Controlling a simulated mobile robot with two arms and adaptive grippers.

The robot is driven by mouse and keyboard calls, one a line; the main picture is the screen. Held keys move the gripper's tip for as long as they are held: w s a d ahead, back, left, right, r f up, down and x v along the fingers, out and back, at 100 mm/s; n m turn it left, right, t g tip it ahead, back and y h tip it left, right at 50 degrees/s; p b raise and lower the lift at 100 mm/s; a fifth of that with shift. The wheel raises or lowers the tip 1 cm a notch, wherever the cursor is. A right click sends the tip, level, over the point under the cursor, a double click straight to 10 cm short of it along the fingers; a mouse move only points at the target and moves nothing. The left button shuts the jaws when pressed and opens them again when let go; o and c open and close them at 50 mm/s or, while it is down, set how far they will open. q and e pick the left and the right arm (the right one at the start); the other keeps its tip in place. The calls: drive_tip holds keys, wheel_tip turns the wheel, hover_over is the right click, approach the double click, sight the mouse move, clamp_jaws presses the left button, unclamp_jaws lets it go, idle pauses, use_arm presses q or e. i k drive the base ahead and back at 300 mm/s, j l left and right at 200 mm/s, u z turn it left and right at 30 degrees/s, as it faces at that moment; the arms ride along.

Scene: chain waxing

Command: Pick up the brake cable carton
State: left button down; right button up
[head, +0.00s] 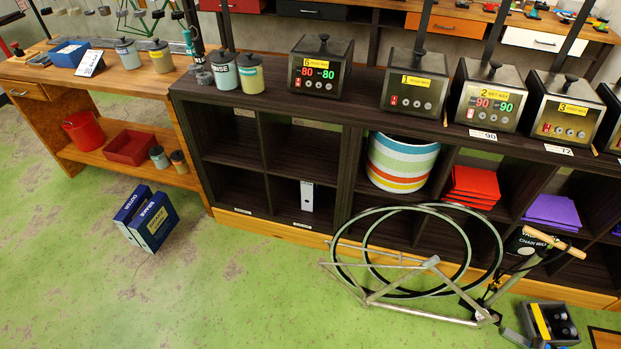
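Two dark blue cartons stand close together on the green floor at the left, in front of the wooden workbench. The nearer carton (155,222) has white lettering that looks like "BRAKE" and a yellow label on its face. The other carton (131,205) is just behind and left of it, with white lettering that looks like "OUTER" and a pale label. It is partly hidden by the nearer one. Both look upright and slightly turned. Neither of my grippers is in view.
A wooden workbench (110,82) with a red bucket (83,132) and red bin (130,147) is behind the cartons. A dark shelf unit (235,153) carries several wax heaters. A bicycle frame (395,292) lies before it. The floor around the cartons is clear.

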sight(151, 226)
drive_tip(key=u, duration=1.3)
